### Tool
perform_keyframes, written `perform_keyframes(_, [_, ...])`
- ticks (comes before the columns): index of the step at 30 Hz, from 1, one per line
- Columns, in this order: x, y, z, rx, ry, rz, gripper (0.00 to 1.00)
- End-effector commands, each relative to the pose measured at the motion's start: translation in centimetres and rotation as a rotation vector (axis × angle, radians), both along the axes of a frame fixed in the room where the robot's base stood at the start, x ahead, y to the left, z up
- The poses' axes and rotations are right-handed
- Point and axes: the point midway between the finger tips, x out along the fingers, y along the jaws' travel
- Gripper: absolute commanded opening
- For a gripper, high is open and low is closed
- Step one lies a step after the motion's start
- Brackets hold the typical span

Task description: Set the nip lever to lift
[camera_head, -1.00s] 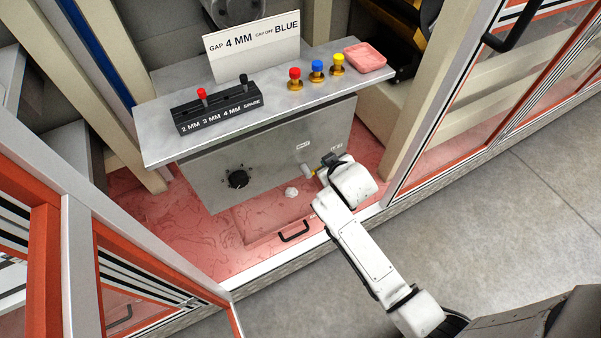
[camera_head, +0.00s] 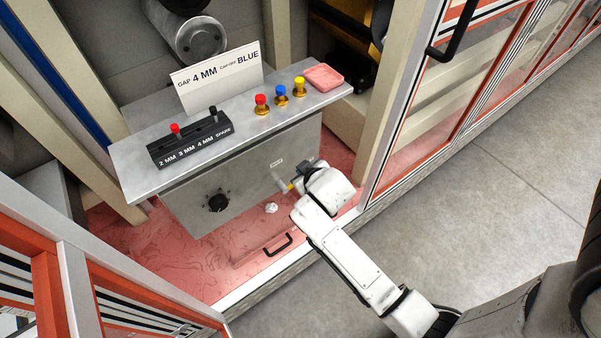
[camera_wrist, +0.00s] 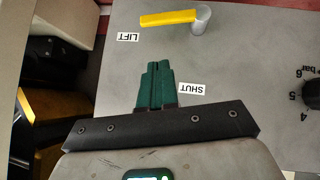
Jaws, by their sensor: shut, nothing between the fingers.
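The nip lever has a yellow handle (camera_wrist: 168,18) on a round grey pivot (camera_wrist: 202,20). In the wrist view the handle points left from the pivot, over the side with the LIFT label (camera_wrist: 128,37). The SHUT label (camera_wrist: 191,89) is lower, just right of my fingers. My gripper (camera_wrist: 157,70) has its green fingers together and empty, in front of the panel and apart from the handle in the picture. In the head view the lever's grey pivot (camera_head: 280,181) shows left of my gripper (camera_head: 298,178), which partly hides the handle.
A black pressure dial (camera_head: 216,201) is left of the lever. Guard doors flank the opening.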

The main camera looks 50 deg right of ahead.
Motion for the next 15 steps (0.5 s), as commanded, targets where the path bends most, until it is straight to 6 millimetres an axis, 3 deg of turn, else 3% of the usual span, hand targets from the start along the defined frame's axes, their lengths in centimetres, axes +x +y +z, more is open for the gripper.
perform_keyframes(7, [-3.1, 1.7, 3.4, 0.000, -0.002, 0.001, 0.00])
perform_keyframes(15, [-4.6, 2.4, 4.9, 0.000, -0.001, 0.000, 0.00])
